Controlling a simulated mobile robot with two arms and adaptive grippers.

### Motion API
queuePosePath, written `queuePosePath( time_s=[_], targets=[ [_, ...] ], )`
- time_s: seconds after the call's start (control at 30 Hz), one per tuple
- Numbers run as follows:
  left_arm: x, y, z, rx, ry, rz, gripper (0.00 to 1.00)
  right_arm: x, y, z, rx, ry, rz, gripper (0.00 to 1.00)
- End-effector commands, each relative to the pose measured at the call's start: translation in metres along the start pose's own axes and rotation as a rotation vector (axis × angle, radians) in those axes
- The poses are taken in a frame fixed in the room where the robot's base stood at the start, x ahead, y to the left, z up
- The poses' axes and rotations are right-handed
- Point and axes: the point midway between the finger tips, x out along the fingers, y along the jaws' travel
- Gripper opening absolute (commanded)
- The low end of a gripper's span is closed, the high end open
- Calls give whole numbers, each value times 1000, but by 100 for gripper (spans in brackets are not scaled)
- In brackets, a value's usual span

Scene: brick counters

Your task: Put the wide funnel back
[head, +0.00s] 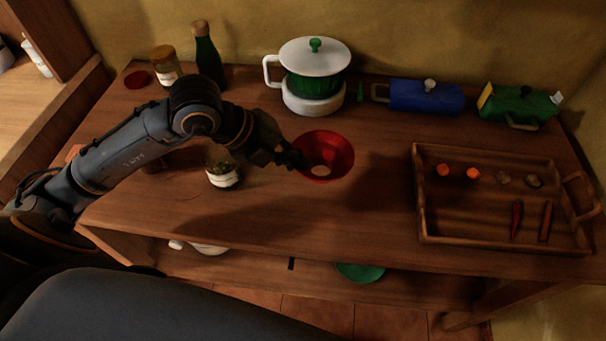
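A red wide funnel (340,147) is over the middle of the wooden counter, its broad mouth facing up toward the camera. My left gripper (297,160) is at the funnel's left rim, with its fingertips touching or overlapping it. The fingers look close together, but whether they pinch the rim is too small and dark to tell. I cannot tell whether the funnel rests on the counter or is held above it. My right gripper is not in view.
A glass jar (222,175) stands below my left forearm. Another jar (165,66) and a dark bottle (208,60) stand at the back left. A white-lidded green pot (316,70), a blue container (427,96) and a green one (519,105) line the back. A wooden tray (470,240) holds small items at right.

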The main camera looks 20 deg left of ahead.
Motion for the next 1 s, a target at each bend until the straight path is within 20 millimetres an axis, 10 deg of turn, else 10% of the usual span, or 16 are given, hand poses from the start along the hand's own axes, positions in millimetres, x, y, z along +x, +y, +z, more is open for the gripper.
queuePosePath(
  time_s=[0.53, 1.0],
  targets=[
    [58, 18, 20, 0, -1, 2, 0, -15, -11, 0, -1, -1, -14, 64],
    [66, 24, 21, 1, -2, -1, 5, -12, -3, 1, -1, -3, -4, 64]
  ],
)
